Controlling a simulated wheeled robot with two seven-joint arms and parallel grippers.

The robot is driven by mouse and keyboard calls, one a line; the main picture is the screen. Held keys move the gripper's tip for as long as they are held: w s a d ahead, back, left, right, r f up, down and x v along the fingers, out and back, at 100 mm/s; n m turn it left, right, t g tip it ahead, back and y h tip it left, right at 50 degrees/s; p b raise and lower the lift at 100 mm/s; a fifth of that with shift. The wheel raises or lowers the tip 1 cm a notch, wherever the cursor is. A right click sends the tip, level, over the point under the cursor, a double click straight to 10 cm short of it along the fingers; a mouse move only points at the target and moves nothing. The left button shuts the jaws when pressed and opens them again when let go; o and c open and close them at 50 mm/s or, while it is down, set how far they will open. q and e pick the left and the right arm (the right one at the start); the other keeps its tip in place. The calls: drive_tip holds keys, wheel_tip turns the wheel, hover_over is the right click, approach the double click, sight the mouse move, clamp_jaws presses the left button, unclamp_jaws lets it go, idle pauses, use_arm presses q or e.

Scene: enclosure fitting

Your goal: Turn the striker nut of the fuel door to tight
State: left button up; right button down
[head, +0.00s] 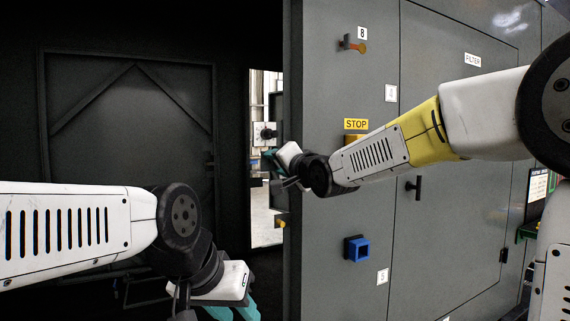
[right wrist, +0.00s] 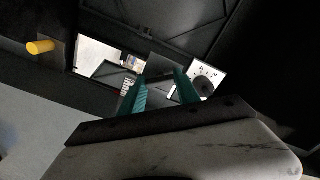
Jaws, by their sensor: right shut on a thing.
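My right gripper (head: 270,157) reaches to the edge of the grey panel, in front of the narrow bright opening. In the right wrist view its two teal fingers (right wrist: 160,88) stand a little apart, shut on a small part that is mostly hidden between them. It is at the place of the striker nut, but its shape and how tight it sits cannot be made out. My left gripper (head: 232,311) hangs low at the bottom of the head view. Its teal fingers are partly cut off, so its opening cannot be judged.
A dark braced door (head: 130,130) stands left.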

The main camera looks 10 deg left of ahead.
drive_tip(key=m, duration=0.3)
drive_tip(key=shift+f+m, duration=0.1)
drive_tip(key=shift+m, duration=2.1)
drive_tip(key=c, duration=0.9)
unclamp_jaws()
drive_tip(key=v, duration=0.7)
drive_tip(key=shift+s+d, duration=0.25)
drive_tip(key=shift+s, duration=0.1)
